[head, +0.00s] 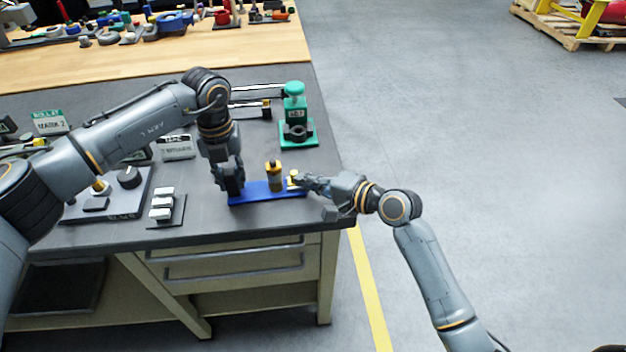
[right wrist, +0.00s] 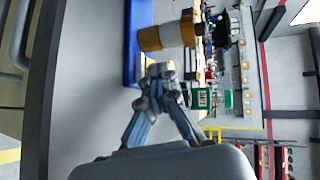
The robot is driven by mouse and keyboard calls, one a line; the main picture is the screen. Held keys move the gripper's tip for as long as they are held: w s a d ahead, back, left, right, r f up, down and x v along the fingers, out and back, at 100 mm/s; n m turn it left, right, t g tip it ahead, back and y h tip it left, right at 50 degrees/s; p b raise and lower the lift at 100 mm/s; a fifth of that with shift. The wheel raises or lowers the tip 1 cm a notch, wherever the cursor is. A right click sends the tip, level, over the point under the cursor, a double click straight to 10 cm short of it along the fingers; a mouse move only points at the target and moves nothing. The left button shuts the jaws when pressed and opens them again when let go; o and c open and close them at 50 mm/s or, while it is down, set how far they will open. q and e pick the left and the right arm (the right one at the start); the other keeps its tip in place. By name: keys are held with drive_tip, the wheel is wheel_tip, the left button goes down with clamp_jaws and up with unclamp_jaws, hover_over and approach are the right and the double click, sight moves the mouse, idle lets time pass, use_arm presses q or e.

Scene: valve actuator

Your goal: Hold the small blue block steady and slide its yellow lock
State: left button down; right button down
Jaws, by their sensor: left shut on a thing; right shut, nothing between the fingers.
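The small blue block (head: 262,193) is a flat bar lying near the front right of the grey bench. A yellow and dark upright cylinder (head: 273,170) stands on it, and a smaller yellow piece (head: 293,177) is at its right end. My left gripper (head: 233,190) is shut on the block's left end. My right gripper (head: 306,181) comes in from the right, shut and empty, with its tips beside the small yellow piece; contact is unclear. In the right wrist view the gripper's tips (right wrist: 160,72) are close to the blue block (right wrist: 143,45) and the cylinder (right wrist: 168,35).
A green valve-like device (head: 296,120) stands behind the block. White blocks (head: 162,204) and a grey panel with a black knob (head: 128,177) are at left. The bench's right edge is close to my right gripper, with open floor beyond. A wooden bench (head: 200,50) holds clutter behind.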

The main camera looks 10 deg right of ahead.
drive_tip(key=shift+a, duration=0.45)
drive_tip(key=shift+s, duration=0.15)
drive_tip(key=shift+s+d, duration=0.25)
drive_tip(key=shift+d, duration=0.1)
drive_tip(key=v, duration=1.3)
drive_tip(key=shift+f, duration=0.4)
drive_tip(key=shift+d, duration=0.1)
use_arm(q)
drive_tip(key=c, duration=1)
unclamp_jaws()
